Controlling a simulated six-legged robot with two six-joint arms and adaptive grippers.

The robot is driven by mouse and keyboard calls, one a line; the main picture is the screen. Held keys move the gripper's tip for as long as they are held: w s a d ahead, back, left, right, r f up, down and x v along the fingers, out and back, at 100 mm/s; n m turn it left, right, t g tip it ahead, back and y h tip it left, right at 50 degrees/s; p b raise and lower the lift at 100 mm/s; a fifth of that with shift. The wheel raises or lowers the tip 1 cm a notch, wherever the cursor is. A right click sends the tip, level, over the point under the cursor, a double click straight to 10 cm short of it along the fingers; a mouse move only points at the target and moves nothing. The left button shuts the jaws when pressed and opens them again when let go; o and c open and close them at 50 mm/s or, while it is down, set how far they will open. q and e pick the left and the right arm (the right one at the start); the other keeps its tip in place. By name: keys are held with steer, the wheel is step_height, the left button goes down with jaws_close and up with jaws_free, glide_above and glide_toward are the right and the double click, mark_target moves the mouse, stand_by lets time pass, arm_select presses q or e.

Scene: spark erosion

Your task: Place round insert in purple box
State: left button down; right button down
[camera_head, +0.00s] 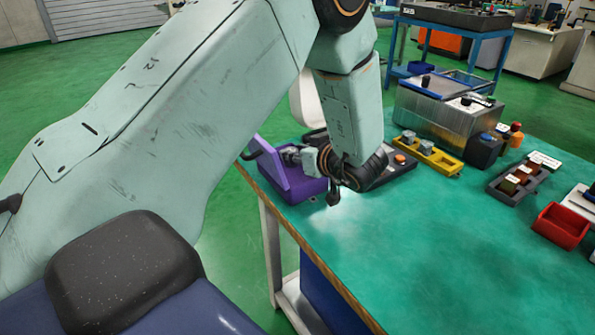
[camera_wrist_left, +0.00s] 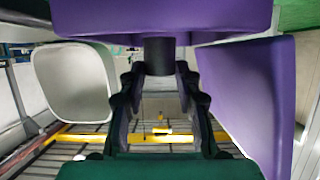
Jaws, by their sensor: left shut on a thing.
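The purple box (camera_head: 300,186) stands at the near left edge of the green table. My left gripper (camera_head: 291,155) reaches over it from the right, partly hidden by its own wrist. In the left wrist view, the left gripper (camera_wrist_left: 158,82) is shut on a short dark cylinder, the round insert (camera_wrist_left: 160,55). Purple walls of the box (camera_wrist_left: 250,95) show above and to the right, close to the fingers. The insert's end overlaps the upper purple wall; I cannot tell whether they touch. In the head view the insert cannot be made out. My right gripper is not in view.
A dark tray with an orange button (camera_head: 400,158) lies just behind my wrist. Beyond are a yellow holder (camera_head: 428,155), a metal tank (camera_head: 440,118), a dark block holder (camera_head: 518,182) and a red bin (camera_head: 562,226). The table's front middle is clear.

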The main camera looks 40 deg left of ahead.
mark_target(295, 166)
arm_select(q)
steer(key=shift+s+f, duration=0.15)
steer(key=shift+s, duration=0.05)
steer(key=shift+s+f, duration=0.15)
steer(key=shift+f, duration=0.2)
steer(key=shift+w+f+b, duration=0.2)
steer(key=shift+f+b, duration=0.4)
steer(key=shift+f, duration=0.65)
steer(key=shift+w+f, duration=0.15)
steer(key=shift+w, duration=0.1)
steer(key=shift+s, duration=0.35)
steer(key=c, duration=1.3)
jaws_free()
steer(key=shift+o, duration=1.4)
steer(key=shift+w+f, duration=0.15)
steer(key=shift+w, duration=0.1)
steer(key=shift+o, duration=0.4)
steer(key=shift+s, duration=0.15)
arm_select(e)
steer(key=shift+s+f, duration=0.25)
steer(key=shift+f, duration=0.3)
